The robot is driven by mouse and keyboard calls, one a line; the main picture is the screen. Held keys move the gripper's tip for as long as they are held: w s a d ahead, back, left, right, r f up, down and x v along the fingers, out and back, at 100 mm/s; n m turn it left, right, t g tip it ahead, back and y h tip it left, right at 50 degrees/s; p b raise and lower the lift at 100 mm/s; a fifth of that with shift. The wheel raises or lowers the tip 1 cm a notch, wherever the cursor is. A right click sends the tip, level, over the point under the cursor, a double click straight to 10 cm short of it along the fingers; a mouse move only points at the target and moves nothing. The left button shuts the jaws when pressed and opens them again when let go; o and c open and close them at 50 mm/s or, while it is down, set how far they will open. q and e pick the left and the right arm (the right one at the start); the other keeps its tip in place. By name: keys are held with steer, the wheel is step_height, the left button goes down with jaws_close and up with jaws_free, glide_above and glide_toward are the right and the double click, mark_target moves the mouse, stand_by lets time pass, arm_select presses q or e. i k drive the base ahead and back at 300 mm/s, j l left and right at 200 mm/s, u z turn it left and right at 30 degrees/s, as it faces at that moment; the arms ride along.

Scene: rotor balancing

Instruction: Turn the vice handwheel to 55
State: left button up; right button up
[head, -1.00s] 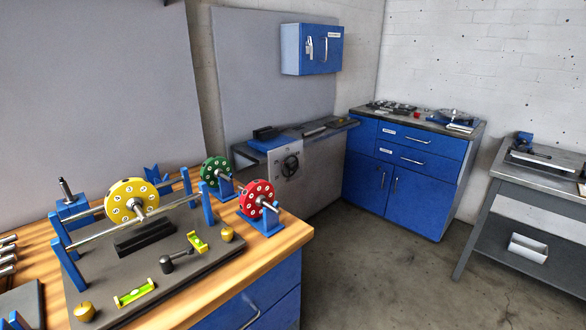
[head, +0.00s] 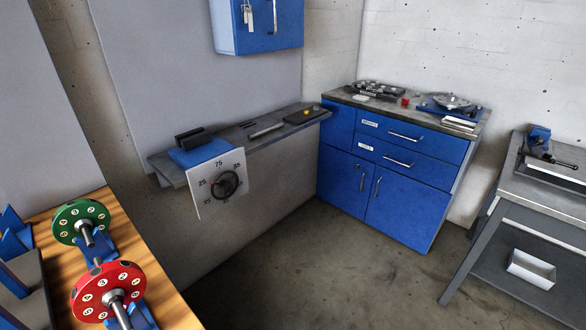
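The vice handwheel (head: 225,185) is a small dark wheel on a light dial plate (head: 205,205). The plate hangs at the front of a narrow grey bench (head: 250,137), and printed numbers such as 75 and 25 stand around the wheel. A small reddish mark shows at the wheel's left; the exact setting is too small to read. A blue vice base (head: 207,151) with dark jaws (head: 190,138) sits above the plate on the bench. Neither of my grippers is in the head view.
A workbench (head: 165,300) with a green rotor (head: 68,220) and a red rotor (head: 88,278) stands at the lower left. A blue cabinet (head: 410,195) stands behind right, a grey table (head: 545,188) at far right. A blue wall box (head: 262,28) hangs above. The middle floor (head: 330,270) is clear.

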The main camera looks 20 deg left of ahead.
mark_target(228, 188)
steer(key=i+u, duration=0.1)
steer(key=i, duration=0.35)
steer(key=i+l+u, duration=0.15)
steer(key=i, duration=0.35)
steer(key=i+l+u, duration=0.1)
steer(key=i, duration=0.35)
